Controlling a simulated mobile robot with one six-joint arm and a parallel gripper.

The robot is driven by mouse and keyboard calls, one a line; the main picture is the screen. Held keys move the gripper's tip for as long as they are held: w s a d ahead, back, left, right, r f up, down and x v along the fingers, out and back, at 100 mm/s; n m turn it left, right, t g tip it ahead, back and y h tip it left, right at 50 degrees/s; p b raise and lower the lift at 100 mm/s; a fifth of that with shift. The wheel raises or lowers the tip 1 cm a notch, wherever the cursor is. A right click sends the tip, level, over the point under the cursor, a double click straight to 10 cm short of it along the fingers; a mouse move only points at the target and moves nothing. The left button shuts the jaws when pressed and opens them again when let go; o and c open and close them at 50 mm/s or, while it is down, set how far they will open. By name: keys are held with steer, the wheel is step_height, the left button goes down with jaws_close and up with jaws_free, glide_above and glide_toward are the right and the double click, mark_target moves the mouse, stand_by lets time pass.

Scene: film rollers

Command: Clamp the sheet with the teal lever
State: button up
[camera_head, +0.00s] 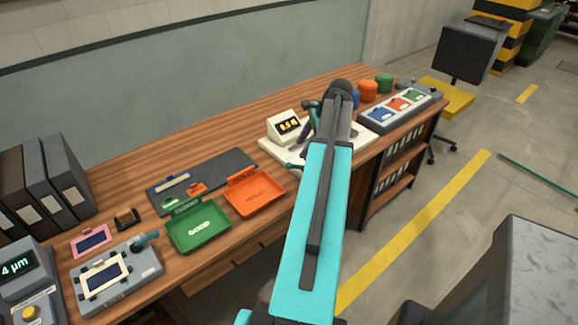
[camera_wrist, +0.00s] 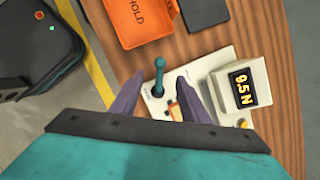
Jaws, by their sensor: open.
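A white tester (camera_wrist: 215,75) with a "9.5 N" display stands on the bench; it also shows in the head view (camera_head: 283,126), partly behind my arm. Its teal lever (camera_wrist: 158,76) has a round knob and stands up from the white base. My gripper (camera_wrist: 160,82) is open above the base, one finger on each side of the lever in the picture; I cannot tell if they touch. A small orange piece (camera_wrist: 175,112) shows between the fingers, partly hidden; I cannot tell if it is the sheet.
An orange HOLD tray (camera_head: 254,193) and a green GOOD tray (camera_head: 199,226) lie left of the tester. A grey panel with coloured labels (camera_head: 400,107) and several round containers (camera_head: 368,91) stand to the right. Binders (camera_head: 50,180) stand far left.

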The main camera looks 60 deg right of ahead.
mark_target(289, 166)
steer(key=shift+p+x, duration=1.35)
steer(key=shift+x, duration=5)
jaws_close()
